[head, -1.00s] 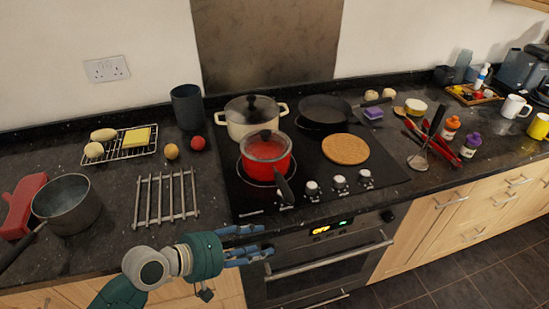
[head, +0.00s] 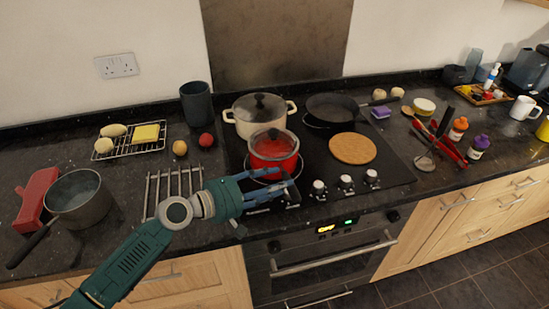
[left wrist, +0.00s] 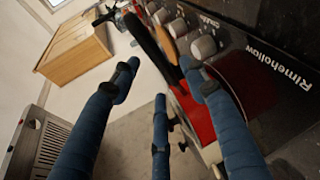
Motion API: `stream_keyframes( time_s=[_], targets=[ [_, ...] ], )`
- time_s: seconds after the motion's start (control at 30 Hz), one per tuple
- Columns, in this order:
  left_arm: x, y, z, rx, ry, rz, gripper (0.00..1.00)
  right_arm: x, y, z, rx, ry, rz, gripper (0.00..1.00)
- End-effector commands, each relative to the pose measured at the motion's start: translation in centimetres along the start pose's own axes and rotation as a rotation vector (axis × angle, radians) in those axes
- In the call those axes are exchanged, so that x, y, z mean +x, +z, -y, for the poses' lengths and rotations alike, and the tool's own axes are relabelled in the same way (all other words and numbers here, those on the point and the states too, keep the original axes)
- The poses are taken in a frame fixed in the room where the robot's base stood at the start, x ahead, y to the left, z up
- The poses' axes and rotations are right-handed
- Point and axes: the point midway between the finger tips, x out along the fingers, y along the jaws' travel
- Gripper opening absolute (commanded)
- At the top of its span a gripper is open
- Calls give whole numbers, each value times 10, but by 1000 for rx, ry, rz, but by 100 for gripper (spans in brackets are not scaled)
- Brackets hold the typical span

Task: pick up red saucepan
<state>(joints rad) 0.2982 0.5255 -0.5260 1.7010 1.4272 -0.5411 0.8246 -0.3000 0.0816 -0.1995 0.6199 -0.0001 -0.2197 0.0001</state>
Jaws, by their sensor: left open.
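The red saucepan (head: 272,152) with a glass lid sits on the front left of the hob. Its dark handle points toward me and is mostly hidden behind my left gripper in the head view. My left gripper (head: 278,190) is open, with its blue fingers just in front of the saucepan at handle level. In the left wrist view the saucepan's red side (left wrist: 194,112) and dark handle show past the spread fingers of the gripper (left wrist: 160,78). I cannot tell whether any finger touches the handle. My right gripper is out of view.
A cream pot (head: 258,110) stands right behind the saucepan, and a black frying pan (head: 335,110) is behind right. A round cork mat (head: 352,148) lies to the right. Hob knobs (head: 345,182) are close by the fingers. A metal rack (head: 172,187) is left.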

Motion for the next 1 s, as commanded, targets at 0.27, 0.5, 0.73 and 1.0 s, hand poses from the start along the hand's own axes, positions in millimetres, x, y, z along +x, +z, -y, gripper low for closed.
stream_keyframes(
  time_s=[0.27, 0.5, 0.73, 1.0],
  targets=[
    [40, -1, -1, -2, 1, 1, 45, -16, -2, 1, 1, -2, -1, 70],
    [47, -2, 2, 1, 0, 0, 45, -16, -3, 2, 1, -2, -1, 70],
    [47, -2, 2, 1, 0, 1, 17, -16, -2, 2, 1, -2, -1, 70],
    [47, -1, 2, 0, -1, 1, 0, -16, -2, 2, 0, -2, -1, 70]
  ],
)
